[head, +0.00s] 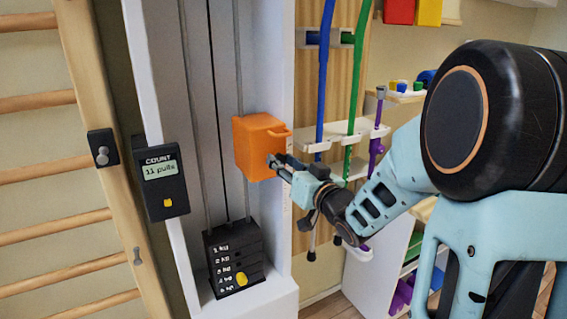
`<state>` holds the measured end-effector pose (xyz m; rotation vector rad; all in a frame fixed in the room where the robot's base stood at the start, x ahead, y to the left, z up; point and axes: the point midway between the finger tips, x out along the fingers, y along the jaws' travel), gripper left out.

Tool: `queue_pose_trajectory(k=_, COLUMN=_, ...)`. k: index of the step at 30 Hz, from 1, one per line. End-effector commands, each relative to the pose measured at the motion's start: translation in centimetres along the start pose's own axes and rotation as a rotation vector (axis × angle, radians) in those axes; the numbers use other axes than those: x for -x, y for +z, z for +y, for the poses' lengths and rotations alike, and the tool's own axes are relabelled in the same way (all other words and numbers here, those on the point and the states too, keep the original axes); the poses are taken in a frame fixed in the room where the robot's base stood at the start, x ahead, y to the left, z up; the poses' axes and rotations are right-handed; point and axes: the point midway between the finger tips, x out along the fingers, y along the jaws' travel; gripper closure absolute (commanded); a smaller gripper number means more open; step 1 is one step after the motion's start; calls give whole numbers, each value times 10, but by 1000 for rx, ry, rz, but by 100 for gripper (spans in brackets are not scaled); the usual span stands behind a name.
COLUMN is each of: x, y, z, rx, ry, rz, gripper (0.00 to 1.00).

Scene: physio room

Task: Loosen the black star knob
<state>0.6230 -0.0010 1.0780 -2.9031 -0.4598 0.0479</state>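The orange carriage (254,136) sits on the vertical rail of the white pulley column, with a small orange handle on its right side. My gripper (279,164) is at the carriage's front right face, with its fingertips at or very close to it. A small dark part shows at the fingertips. It may be the black star knob, but the fingers cover most of it and its star shape cannot be made out. Whether the fingers are open or shut on it is too small to tell.
A black weight stack (236,262) with a yellow pin stands below the carriage. A counter (163,182) reading "11 pulls" hangs on the column's left. Wooden wall bars (36,169) are at far left. A white rack (330,138) with blue and green straps is close behind my gripper.

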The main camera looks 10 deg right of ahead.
Motion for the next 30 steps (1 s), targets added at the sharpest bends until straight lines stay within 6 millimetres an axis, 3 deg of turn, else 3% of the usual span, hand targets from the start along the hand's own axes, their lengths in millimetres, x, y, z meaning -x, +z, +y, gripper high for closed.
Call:
queue_pose_trajectory(k=1, x=0, y=0, z=0, rx=0, ry=0, rz=0, gripper=76)
queue_pose_trajectory(k=7, x=0, y=0, z=0, rx=0, ry=0, rz=0, gripper=98)
queue_pose_trajectory(k=13, x=0, y=2, z=0, rx=51, ry=-1, rz=2, gripper=99)
queue_pose_trajectory(k=24, x=0, y=3, z=-1, rx=368, ry=-2, rz=3, gripper=99)
queue_pose_trajectory(k=30, x=0, y=0, z=-1, rx=417, ry=0, rz=1, gripper=99)
